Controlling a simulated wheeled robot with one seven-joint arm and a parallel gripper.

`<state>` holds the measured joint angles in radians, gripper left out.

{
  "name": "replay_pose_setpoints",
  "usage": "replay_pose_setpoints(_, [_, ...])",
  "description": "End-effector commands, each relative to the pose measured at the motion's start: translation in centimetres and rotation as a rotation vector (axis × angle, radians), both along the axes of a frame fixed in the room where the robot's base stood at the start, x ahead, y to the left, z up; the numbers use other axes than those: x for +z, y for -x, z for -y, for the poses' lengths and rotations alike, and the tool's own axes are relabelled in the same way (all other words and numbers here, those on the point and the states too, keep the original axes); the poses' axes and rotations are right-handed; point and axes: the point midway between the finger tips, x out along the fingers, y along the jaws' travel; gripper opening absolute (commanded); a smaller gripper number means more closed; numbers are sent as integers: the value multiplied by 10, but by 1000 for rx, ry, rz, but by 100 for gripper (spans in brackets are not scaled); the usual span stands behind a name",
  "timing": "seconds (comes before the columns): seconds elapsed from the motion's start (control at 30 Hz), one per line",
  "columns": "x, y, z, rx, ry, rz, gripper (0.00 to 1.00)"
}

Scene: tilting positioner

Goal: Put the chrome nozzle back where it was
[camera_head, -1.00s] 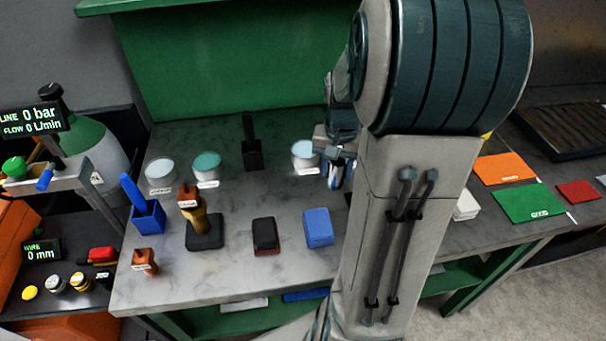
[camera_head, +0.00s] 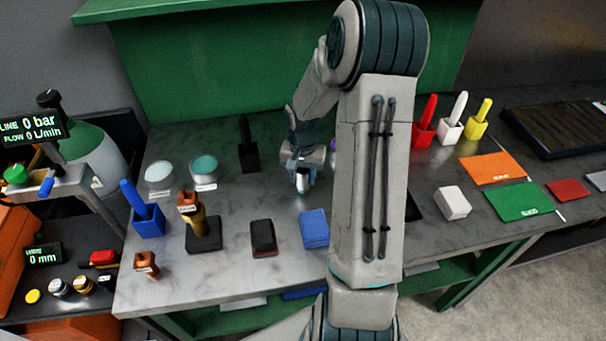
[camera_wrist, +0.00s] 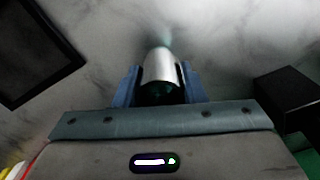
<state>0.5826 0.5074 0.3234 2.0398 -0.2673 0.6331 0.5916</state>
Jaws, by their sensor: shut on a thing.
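My gripper (camera_head: 302,180) hangs over the grey bench, pointing down, behind the blue block. In the head view only a small bright tip of the nozzle (camera_head: 301,187) shows below the fingers.
A blue block (camera_head: 314,228), a black-and-red block (camera_head: 263,237) and an upright black tool (camera_head: 248,150) stand around the gripper. My arm hides part of the bench. A dark square panel (camera_wrist: 35,50) shows in the wrist view.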

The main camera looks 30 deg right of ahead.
Motion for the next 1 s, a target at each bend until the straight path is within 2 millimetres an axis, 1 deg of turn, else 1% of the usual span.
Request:
replay_pose_setpoints(0.1, [-5, 0, 0, 0, 1, 2, 14])
replay_pose_setpoints(0.3, [-5, 0, 0, 0, 1, 2, 14])
replay_pose_setpoints(0.43, [-10, 0, 0, 0, 1, 2, 14])
replay_pose_setpoints(0.47, [-9, 0, 0, 0, 0, 2, 43])
replay_pose_setpoints(0.5, [-8, 0, 0, 0, 1, 1, 54])
replay_pose_setpoints(0.53, [-8, 0, 0, 0, 1, 1, 59])
replay_pose_setpoints(0.83, [-7, 0, 0, 0, 1, 1, 59])
replay_pose_setpoints(0.93, [-2, 0, 0, 0, 2, 2, 59])
replay_pose_setpoints(1.0, [6, -1, 1, -1, 2, 3, 59])
